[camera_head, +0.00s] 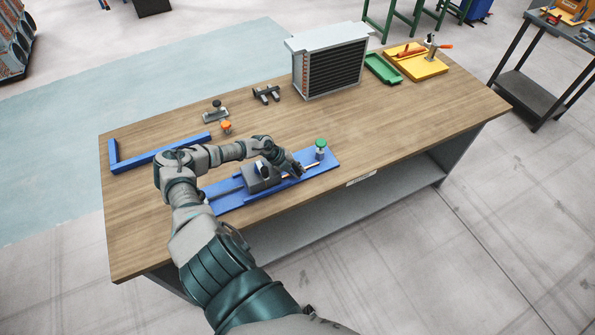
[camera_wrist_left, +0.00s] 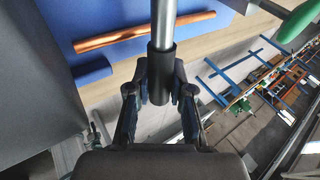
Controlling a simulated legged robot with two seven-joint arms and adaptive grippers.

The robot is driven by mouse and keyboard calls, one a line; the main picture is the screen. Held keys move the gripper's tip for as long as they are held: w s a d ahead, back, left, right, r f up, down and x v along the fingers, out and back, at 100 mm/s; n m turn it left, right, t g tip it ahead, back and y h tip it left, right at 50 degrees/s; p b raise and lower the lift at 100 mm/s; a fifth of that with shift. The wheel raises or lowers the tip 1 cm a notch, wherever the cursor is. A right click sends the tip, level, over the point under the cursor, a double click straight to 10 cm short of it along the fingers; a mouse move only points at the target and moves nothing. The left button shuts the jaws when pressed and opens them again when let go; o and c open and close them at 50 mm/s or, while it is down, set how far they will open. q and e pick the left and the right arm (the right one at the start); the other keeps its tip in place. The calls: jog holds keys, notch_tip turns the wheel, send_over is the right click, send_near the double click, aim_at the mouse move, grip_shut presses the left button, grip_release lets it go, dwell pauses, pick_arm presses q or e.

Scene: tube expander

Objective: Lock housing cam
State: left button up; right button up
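A blue fixture plate (camera_head: 235,202) lies along the near edge of the table and carries a grey housing block (camera_head: 262,178). A copper tube (camera_wrist_left: 140,32) lies over the blue plate in the left wrist view. A metal lever rod (camera_wrist_left: 164,18) ends in a black grip (camera_wrist_left: 160,75). My left gripper (camera_wrist_left: 163,82) has one finger on each side of this grip and looks closed on it. In the head view my left gripper (camera_head: 292,172) is at the block's right side and hides part of the lever. My right gripper is not in view.
A green-capped post (camera_head: 320,149) stands at the plate's right end. A blue bar frame (camera_head: 160,151), an orange-knobbed part (camera_head: 226,127), black fittings (camera_head: 266,94), a finned radiator (camera_head: 330,66), a green tray (camera_head: 382,68) and a yellow board (camera_head: 415,65) are farther back. The table's right part is clear.

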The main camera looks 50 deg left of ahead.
pick_arm(q)
jog(key=o, duration=0.4)
jog(key=shift+s+d+f, duration=0.15)
jog(key=shift+f, duration=0.15)
jog(key=shift+o, duration=0.3)
jog(key=shift+w, duration=0.2)
jog(key=shift+r, duration=0.15)
jog(key=v, duration=1.1)
jog(key=shift+s+a+r, duration=0.2)
jog(key=shift+a, duration=0.15)
